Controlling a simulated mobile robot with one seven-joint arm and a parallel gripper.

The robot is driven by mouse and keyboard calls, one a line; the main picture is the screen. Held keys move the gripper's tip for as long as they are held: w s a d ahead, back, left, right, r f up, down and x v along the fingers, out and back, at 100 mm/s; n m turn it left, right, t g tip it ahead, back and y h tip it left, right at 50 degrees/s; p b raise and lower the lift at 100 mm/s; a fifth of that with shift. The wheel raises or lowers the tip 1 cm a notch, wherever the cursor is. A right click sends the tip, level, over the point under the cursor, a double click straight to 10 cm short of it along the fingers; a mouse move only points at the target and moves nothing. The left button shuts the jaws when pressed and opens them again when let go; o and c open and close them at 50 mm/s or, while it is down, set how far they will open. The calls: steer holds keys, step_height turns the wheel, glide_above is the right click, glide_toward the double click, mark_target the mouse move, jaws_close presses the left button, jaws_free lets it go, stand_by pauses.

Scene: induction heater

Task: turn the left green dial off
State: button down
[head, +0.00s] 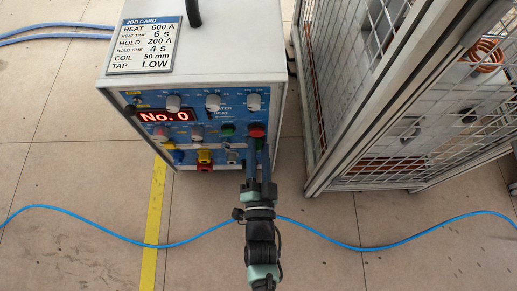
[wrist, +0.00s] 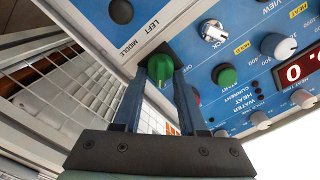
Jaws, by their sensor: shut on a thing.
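A green dial (wrist: 158,66) with a pale pointer line sits low on the blue front panel, beside the words LEFT and MIDDLE. My gripper (wrist: 163,72) is shut on this dial, with one finger on each side. In the head view my gripper (head: 258,150) reaches up to the panel's lower right corner. The green dial (head: 259,145) shows there only in part between the fingers, just under a red button. Its exact pointer angle is hard to read.
A green START button (wrist: 226,75) and a silver knob (wrist: 213,31) are near my fingers. The heater (head: 240,62) shows No. 0 on its display (head: 164,115). A mesh cage (head: 345,160) stands close on the right. A blue cable (head: 130,240) crosses the floor.

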steer(key=shift+n, duration=0.3)
steer(key=shift+s+a+n+p, duration=0.15)
steer(key=shift+n+p, duration=0.4)
steer(key=shift+n, duration=2.3)
steer(key=shift+w+a+n+p, duration=0.1)
steer(key=shift+a+n+p, duration=0.35)
steer(key=shift+n, duration=2.45)
steer(key=shift+s+a+n+p, duration=0.1)
steer(key=shift+n+p, duration=0.6)
steer(key=shift+n, duration=2.15)
steer(key=shift+f, duration=0.1)
steer(key=shift+c, duration=2.4)
jaws_free()
steer(key=s+p, duration=0.4)
steer(key=s, duration=0.9)
steer(key=shift+p, duration=0.35)
